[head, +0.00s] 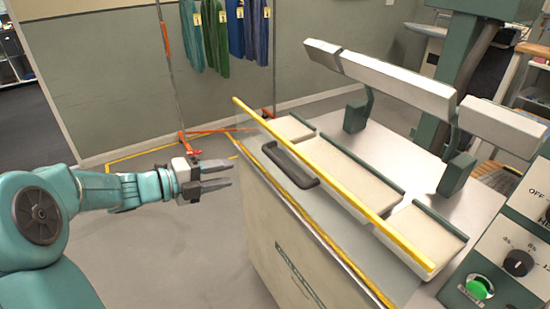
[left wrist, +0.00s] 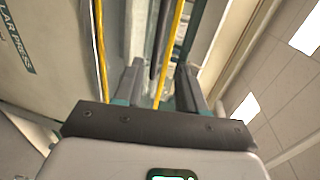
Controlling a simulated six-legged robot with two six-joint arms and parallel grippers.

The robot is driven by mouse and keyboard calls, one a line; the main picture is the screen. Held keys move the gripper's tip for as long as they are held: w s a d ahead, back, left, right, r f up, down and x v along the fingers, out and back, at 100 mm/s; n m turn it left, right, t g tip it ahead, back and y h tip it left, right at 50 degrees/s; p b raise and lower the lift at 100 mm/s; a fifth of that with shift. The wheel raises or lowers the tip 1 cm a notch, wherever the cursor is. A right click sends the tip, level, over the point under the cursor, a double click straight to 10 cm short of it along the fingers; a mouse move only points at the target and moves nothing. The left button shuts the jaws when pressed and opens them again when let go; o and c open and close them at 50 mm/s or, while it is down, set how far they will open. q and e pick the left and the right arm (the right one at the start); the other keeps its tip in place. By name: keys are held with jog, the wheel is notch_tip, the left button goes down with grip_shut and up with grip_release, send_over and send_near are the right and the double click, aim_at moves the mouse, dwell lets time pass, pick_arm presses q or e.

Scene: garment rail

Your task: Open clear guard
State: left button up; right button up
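The clear guard (head: 350,196) is a see-through panel with a yellow bar along its upper edge. It lies sloped across the front of the press, in front of the pale pads. A black handle (head: 290,165) is fixed on it. My left gripper (head: 230,173) is open and empty, left of the guard and apart from the handle, its fingers pointing toward the press. In the left wrist view the fingers (left wrist: 160,70) are spread, with yellow edges and a dark bar beyond them; I cannot tell if that bar is the handle. My right gripper is not in view.
The press body (head: 275,240) stands right of my arm. A control panel (head: 510,260) with a green button and black knob is at lower right. White upper press arms (head: 390,80) stand above the pads. A garment rail (head: 168,70) with hanging clothes is behind. Floor between is clear.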

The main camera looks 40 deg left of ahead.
aim_at(277, 165)
pick_arm(q)
jog(key=x, duration=0.5)
jog(key=p+x, duration=0.1)
jog(key=x, duration=0.4)
jog(key=d+p+x, duration=0.1)
jog(key=x, duration=0.3)
jog(key=shift+w+d, duration=0.1)
jog(key=shift+w, duration=0.1)
jog(key=shift+w+d+f, duration=0.1)
jog(key=shift+w+f, duration=0.1)
jog(key=shift+w, duration=0.45)
jog(key=shift+s+r, duration=0.1)
grip_shut()
